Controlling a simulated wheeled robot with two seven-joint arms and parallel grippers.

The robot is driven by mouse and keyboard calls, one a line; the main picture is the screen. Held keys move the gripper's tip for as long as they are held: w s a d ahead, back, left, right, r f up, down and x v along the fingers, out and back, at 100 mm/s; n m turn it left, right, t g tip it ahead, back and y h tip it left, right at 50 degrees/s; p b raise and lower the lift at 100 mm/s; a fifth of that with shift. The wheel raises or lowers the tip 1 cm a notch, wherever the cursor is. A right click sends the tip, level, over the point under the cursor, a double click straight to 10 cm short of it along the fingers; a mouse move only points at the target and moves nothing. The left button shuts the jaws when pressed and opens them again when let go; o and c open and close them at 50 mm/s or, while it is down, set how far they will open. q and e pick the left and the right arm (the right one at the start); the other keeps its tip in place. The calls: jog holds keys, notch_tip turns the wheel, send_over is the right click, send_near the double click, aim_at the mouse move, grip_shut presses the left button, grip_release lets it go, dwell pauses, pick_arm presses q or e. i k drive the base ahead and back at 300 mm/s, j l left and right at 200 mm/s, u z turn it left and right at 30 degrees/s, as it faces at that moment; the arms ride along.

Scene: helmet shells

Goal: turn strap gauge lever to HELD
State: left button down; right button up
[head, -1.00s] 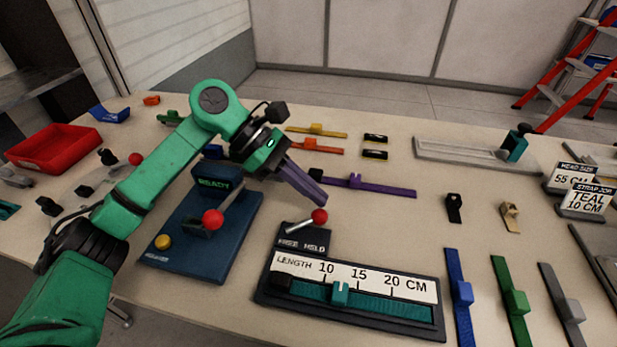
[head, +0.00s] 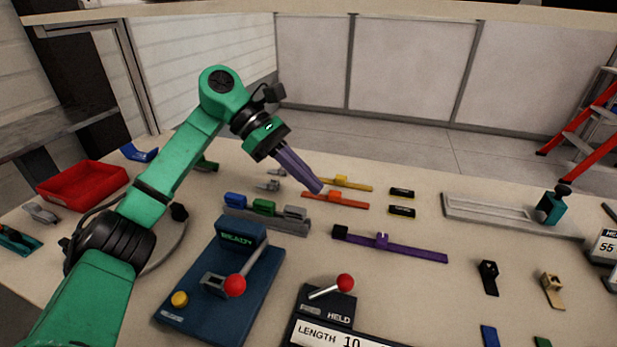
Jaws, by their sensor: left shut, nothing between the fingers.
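The strap gauge lever (head: 328,290) is a short metal rod with a red ball knob (head: 345,282). It leans to the right over its dark base (head: 314,318), on the side where HELD is printed. The strap gauge (head: 318,336) with its white LENGTH scale is cut off by the bottom edge. My left gripper (head: 319,189) is shut and empty, its long fingers raised beyond the lever and apart from it. My right gripper is out of view.
A blue READY fixture (head: 205,312) with a red-knobbed lever (head: 241,273) stands left of the gauge. A purple strap (head: 415,250) lies behind the gauge. A red tray (head: 82,187) is at the far left.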

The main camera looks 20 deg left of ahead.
aim_at(344, 283)
jog(key=k, duration=2)
